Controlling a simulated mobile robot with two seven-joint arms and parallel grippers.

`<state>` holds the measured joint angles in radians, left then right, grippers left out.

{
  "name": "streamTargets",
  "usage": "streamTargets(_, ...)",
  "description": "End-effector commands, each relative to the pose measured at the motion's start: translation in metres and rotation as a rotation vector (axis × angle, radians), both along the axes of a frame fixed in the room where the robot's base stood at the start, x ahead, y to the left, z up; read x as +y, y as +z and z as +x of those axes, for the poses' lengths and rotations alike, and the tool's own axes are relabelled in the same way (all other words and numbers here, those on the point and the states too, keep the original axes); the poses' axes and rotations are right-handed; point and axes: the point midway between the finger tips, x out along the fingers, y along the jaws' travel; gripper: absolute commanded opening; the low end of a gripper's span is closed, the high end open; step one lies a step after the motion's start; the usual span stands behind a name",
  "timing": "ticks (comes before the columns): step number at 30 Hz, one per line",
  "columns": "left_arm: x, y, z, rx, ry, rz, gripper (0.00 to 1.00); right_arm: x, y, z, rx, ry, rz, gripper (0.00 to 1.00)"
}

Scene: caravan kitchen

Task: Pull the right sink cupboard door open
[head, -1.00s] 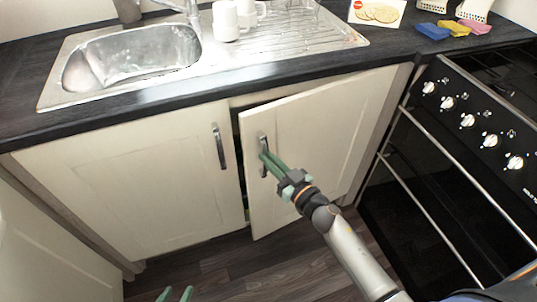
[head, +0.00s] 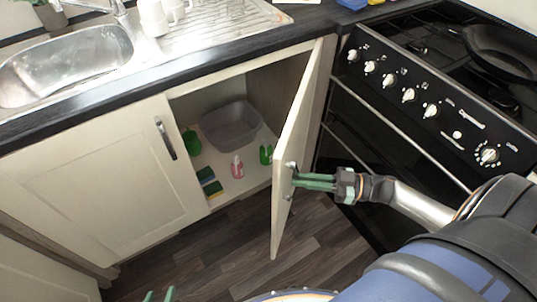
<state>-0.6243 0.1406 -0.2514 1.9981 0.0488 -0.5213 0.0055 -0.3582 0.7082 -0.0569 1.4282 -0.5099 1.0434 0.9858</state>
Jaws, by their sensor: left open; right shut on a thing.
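The right sink cupboard door (head: 297,148) stands wide open, swung out toward me on its right-hand hinge side. Its handle (head: 290,181) is on the free edge, mostly hidden by the fingers. My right gripper (head: 298,181) is shut on that handle, its arm coming in from the right. My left gripper (head: 159,296) is open and empty at the bottom edge of the view; only its green fingertips show. The left cupboard door (head: 110,170) is closed, with its own dark handle (head: 166,140).
Inside the cupboard are a grey basin (head: 231,125), a pink bottle (head: 237,167), green items and sponges (head: 209,182). The black cooker (head: 420,110) stands close on the right, with a pan (head: 503,52) on top. Dark floor (head: 235,245) is clear before the cupboard.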

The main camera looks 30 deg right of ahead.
Motion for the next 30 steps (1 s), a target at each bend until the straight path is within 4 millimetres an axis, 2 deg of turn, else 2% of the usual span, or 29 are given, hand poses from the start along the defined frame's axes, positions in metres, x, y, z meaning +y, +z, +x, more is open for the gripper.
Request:
streamTargets(1,0.0,-0.004,0.0,0.004,-0.001,0.0,0.5,-0.014,-0.003,-0.01,0.005,0.029,-0.008,0.0)
streamTargets(3,-0.001,-0.005,-0.001,0.009,-0.002,0.001,0.5,-0.028,-0.003,-0.02,0.004,0.066,-0.007,0.0)
streamTargets(6,-0.001,-0.006,-0.001,0.009,-0.003,0.0,0.5,-0.044,-0.002,-0.033,0.004,0.072,-0.004,0.0)
streamTargets(12,-0.002,-0.004,0.0,0.002,-0.004,-0.001,0.5,-0.068,-0.001,-0.048,0.002,0.069,-0.003,0.0)
streamTargets(18,-0.002,-0.005,-0.001,0.004,-0.005,-0.002,0.5,-0.078,-0.001,-0.053,0.0,0.067,-0.001,0.0)
streamTargets(29,-0.002,-0.007,-0.005,0.012,-0.005,-0.002,0.5,-0.08,0.0,-0.052,0.0,0.062,-0.003,0.0)
streamTargets(30,-0.002,-0.007,-0.005,0.011,-0.005,-0.003,0.5,-0.08,0.0,-0.052,0.0,0.062,-0.003,0.11)
